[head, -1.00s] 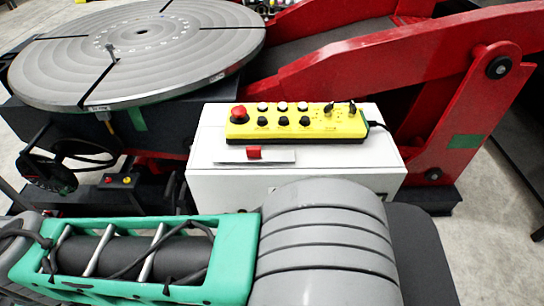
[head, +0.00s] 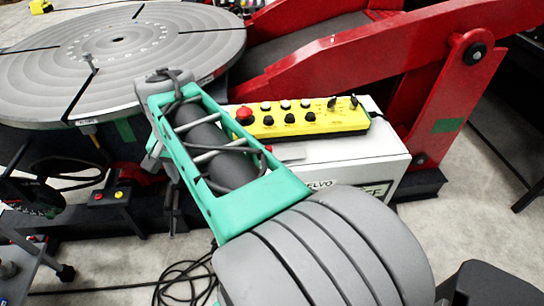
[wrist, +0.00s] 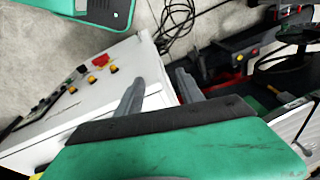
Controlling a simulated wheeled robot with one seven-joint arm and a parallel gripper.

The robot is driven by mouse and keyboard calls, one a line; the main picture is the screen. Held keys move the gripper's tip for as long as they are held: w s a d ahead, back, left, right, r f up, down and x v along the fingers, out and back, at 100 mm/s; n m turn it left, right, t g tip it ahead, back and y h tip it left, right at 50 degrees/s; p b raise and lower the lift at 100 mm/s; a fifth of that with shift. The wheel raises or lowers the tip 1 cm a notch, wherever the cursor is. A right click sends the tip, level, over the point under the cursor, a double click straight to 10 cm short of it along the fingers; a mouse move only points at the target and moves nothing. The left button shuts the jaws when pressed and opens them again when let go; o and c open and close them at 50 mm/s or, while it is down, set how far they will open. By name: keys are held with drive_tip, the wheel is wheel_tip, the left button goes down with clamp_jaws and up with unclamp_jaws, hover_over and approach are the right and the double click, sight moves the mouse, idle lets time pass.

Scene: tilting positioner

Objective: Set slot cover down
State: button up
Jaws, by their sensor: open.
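The slot cover (head: 291,152), a flat pale plate that showed a red grip earlier, lies on top of the white cabinet (head: 340,158). My arm now hides most of it in the head view. In the wrist view I cannot clearly make it out. My gripper (wrist: 158,76) shows two grey fingers set apart in the wrist view, with nothing visibly held between them. The fingers are beside the white cabinet's edge there. In the head view my arm reaches left, in front of the round table.
A yellow control pendant (head: 300,121) lies on the cabinet behind the cover. The grey slotted round table (head: 60,75) is at upper left, and the red positioner frame (head: 400,60) at right. Black cables (head: 185,280) lie on the floor.

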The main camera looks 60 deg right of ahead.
sight(265, 147)
drive_tip(key=s+d+r+m, duration=0.1)
drive_tip(key=d+m, duration=0.2)
drive_tip(key=d, duration=0.1)
drive_tip(key=s+d+r+m, duration=0.1)
drive_tip(key=d+m, duration=0.3)
drive_tip(key=s+d+r+m+g, duration=0.1)
drive_tip(key=s+d+m, duration=0.1)
drive_tip(key=d, duration=0.3)
drive_tip(key=shift+s+m, duration=0.1)
drive_tip(key=shift+m, duration=0.7)
drive_tip(key=s+d+m, duration=0.1)
drive_tip(key=s+d+r+m, duration=0.1)
drive_tip(key=d+m, duration=0.1)
drive_tip(key=s+d+m, duration=0.2)
drive_tip(key=shift+d+r+g+y, duration=0.1)
drive_tip(key=shift+r+g+y, duration=0.2)
drive_tip(key=shift+y, duration=0.1)
drive_tip(key=shift+s+d+f, duration=0.2)
drive_tip(key=shift+f, duration=0.15)
wheel_tip(265, 147, down, 7)
drive_tip(key=shift+d+r, duration=0.1)
clamp_jaws()
